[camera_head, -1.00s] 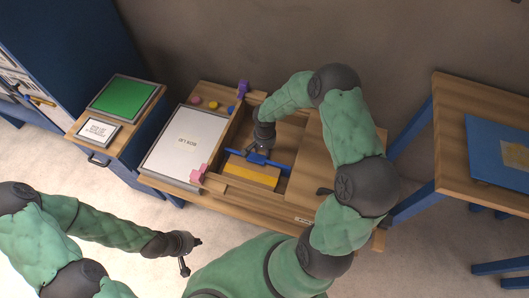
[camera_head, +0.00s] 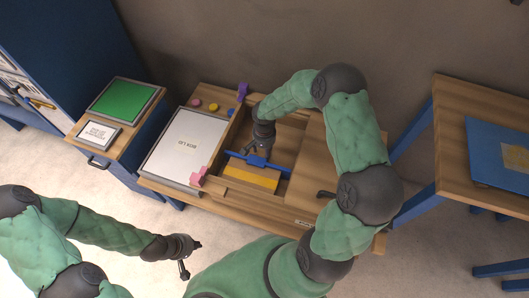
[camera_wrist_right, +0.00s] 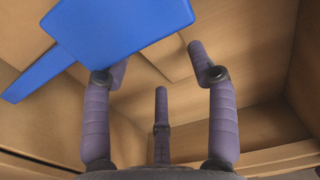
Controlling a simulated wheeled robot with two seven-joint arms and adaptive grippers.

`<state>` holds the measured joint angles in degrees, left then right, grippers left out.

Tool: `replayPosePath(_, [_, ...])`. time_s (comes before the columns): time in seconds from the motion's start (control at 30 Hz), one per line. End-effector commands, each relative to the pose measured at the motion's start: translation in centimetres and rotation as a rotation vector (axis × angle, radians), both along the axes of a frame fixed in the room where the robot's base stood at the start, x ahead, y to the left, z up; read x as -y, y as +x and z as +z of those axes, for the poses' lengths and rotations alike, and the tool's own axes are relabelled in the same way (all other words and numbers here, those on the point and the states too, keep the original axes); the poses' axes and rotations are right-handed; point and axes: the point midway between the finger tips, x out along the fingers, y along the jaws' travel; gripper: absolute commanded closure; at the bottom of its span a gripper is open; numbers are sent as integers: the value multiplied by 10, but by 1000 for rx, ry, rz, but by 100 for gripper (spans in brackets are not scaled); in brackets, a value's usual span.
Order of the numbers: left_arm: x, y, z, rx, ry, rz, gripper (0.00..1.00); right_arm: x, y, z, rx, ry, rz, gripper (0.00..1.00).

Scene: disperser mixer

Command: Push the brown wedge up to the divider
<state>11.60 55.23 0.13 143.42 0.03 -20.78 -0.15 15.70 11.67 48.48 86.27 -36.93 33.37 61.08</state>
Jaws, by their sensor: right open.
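The blue divider (camera_head: 270,164) stands across the open wooden box, with a yellow block (camera_head: 250,177) on its near side. In the right wrist view the divider (camera_wrist_right: 125,25) fills the upper left. A plain brown wooden piece (camera_wrist_right: 165,58), which may be the brown wedge, shows beside the divider and between the fingers; its outline is hard to tell from the box wood. My right gripper (camera_head: 258,148) is down in the box on the far side of the divider, fingers spread. Whether it touches the wedge is unclear. My left gripper (camera_head: 190,257) hangs empty in front of the box table.
Box walls (camera_wrist_right: 275,75) enclose my right fingers. Another table (camera_head: 480,120) stands at the right.

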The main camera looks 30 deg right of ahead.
Motion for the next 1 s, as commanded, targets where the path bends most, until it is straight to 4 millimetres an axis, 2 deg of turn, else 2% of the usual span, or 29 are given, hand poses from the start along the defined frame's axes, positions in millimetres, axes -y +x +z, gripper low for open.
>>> replayPosePath(0.2, [0,0,1,0,0,0,100,-2,-2,44,-6,4,-1,18])
replayPosePath(0.43, [0,0,1,0,0,0,100,1,1,80,1,2,-1,18])
replayPosePath(0.63, [0,0,0,0,0,0,100,2,1,92,1,2,0,18])
replayPosePath(1.0, [0,0,0,0,0,0,100,3,2,93,3,1,-1,18])
